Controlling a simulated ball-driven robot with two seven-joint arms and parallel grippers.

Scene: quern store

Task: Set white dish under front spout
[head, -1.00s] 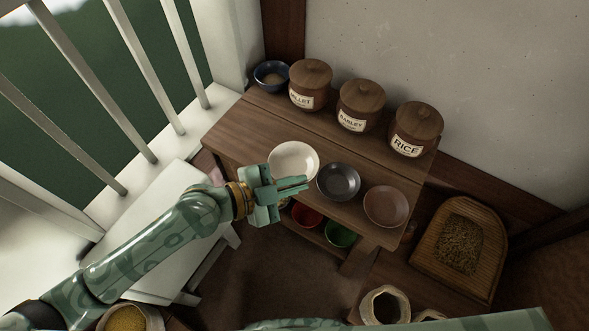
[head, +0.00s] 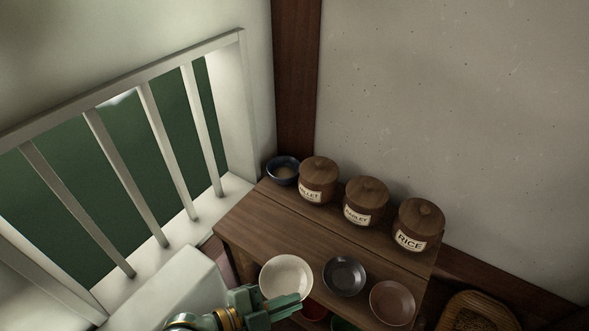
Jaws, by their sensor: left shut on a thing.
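The white dish (head: 287,274) is a shallow, pale, round dish at the front left of the wooden bench (head: 285,225). My left gripper (head: 288,306) comes in from the bottom, shut on the dish's near rim. The fingers hide part of that rim. The dish appears slightly raised, though its gap to the bench is hard to judge. No spout shows in this view. My right gripper is out of view.
A dark grey dish (head: 344,275) and a brown dish (head: 392,302) sit to the right. Lidded jars marked millet (head: 318,182), barley (head: 365,203) and rice (head: 419,226) line the back beside a blue bowl (head: 283,171). A white railing (head: 153,122) stands left.

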